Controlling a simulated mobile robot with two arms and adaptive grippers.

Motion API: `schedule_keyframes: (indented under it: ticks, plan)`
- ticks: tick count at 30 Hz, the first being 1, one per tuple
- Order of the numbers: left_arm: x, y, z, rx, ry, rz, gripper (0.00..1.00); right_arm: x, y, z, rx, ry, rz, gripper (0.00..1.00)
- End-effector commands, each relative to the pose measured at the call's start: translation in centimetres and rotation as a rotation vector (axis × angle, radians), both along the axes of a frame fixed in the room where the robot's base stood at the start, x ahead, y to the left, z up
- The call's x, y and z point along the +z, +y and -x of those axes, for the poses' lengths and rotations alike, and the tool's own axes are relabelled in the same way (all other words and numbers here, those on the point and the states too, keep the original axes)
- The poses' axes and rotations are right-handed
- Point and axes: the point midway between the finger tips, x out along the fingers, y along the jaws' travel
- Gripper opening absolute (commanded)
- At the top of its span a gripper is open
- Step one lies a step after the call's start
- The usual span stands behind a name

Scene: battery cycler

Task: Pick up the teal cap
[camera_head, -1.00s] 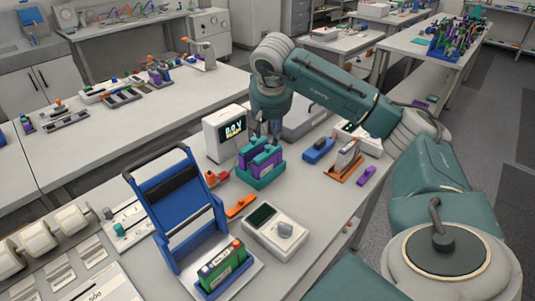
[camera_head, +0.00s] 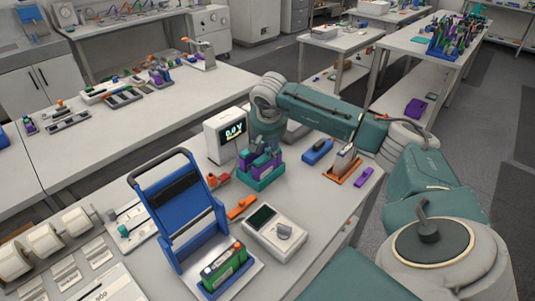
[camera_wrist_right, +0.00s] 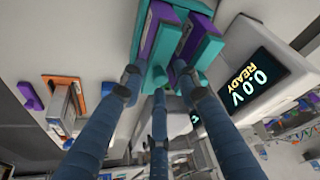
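Purple blocks (camera_head: 262,160) with teal parts stand in a teal holder (camera_head: 258,183) on the bench. In the right wrist view, teal pieces (camera_wrist_right: 204,52) lie against the purple blocks (camera_wrist_right: 150,32); which one is the teal cap I cannot tell for certain. My right gripper (camera_head: 262,146) points down right above the blocks and partly hides them. In the wrist view my right gripper (camera_wrist_right: 157,82) has its three fingers spread apart, close to the teal and purple parts, with nothing clearly clamped. My left gripper is not in view.
A white meter (camera_head: 225,136) reading 0.0 V stands just left of the holder. An orange stand (camera_head: 343,171), a blue piece (camera_head: 317,152) and a purple piece (camera_head: 364,177) are to the right. A grey device (camera_head: 275,231) and a blue frame (camera_head: 177,205) stand in front.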

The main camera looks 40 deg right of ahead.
Motion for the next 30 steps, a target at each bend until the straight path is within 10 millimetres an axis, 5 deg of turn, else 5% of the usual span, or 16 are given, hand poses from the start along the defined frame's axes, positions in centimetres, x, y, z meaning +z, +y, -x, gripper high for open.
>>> schedule_keyframes:
  ticks: [3,20,30]
  plan:
    - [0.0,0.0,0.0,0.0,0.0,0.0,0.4,0.0,0.0,0.0,0.0,-0.001,0.001,0.04]
    - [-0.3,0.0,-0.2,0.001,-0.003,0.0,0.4,1.0,0.0,-0.1,-0.001,-0.005,0.001,0.03]
    - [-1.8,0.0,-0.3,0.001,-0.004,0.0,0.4,7.5,0.0,-0.2,-0.001,-0.01,-0.001,0.03]
